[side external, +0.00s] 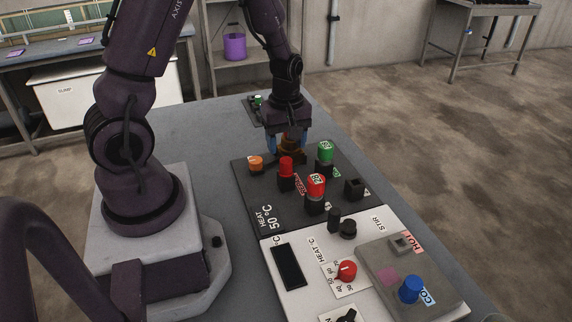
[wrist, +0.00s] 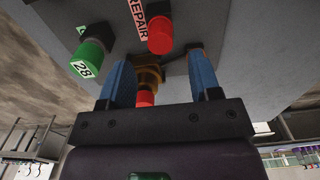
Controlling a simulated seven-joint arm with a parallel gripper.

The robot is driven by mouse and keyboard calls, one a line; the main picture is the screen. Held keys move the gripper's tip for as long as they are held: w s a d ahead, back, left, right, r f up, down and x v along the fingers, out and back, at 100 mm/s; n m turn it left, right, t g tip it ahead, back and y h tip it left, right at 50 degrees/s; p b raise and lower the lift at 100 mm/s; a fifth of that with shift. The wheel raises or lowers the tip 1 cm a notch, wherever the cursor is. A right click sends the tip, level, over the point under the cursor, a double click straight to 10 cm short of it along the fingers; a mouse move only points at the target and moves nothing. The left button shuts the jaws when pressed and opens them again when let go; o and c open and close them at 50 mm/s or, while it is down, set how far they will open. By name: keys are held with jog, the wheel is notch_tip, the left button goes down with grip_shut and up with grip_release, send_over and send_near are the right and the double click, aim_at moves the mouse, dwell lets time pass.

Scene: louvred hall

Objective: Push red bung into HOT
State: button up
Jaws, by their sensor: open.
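Two red bungs stand in black sockets on the dark panel in the side view: a plain one (side external: 286,165) and one with a white number label (side external: 316,184). A red bung (wrist: 160,36) also shows beside a REPAIR label in the wrist view. The HOT socket (side external: 401,243) is a square opening on the grey plate at lower right, with a pink HOT label. My gripper (side external: 287,145) is open at the panel's far end. In the wrist view its blue fingers (wrist: 160,68) straddle a brass-brown piece (wrist: 149,74); a red piece (wrist: 145,98) is partly hidden behind the gripper body.
A green bung (side external: 325,152), an orange bung (side external: 256,163) and an empty-looking black socket (side external: 354,187) are on the dark panel (side external: 262,203). A blue bung (side external: 410,288) stands at COLD. A red knob (side external: 347,270) and black knobs rise from the white panel.

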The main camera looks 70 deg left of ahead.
aim_at(286, 160)
jog(key=shift+f, duration=3.25)
grip_shut()
